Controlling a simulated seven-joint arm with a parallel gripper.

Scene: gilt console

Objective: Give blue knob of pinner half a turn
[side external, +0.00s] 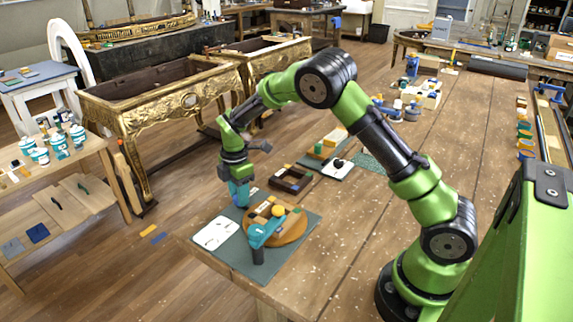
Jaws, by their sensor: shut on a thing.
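A teal tool with a black end, which looks like the pinner (266,233), lies at the front of the dark green mat (300,222), against a round wooden board (290,232). My gripper (238,181) points down over the mat's back left part, behind and left of this tool. It is shut on a teal-blue piece (239,193) just below it. The fingertips are too small to make out. I cannot tell whether this piece is the blue knob or joins the pinner. No separate knob shows clearly on the tool.
A white card (215,232) lies at the mat's left. A yellow ball (278,211) and small blocks sit on the round board. A dark wooden tray (291,180) stands behind the mat. The workbench (345,225) is bare to the right, and its edge is close in front.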

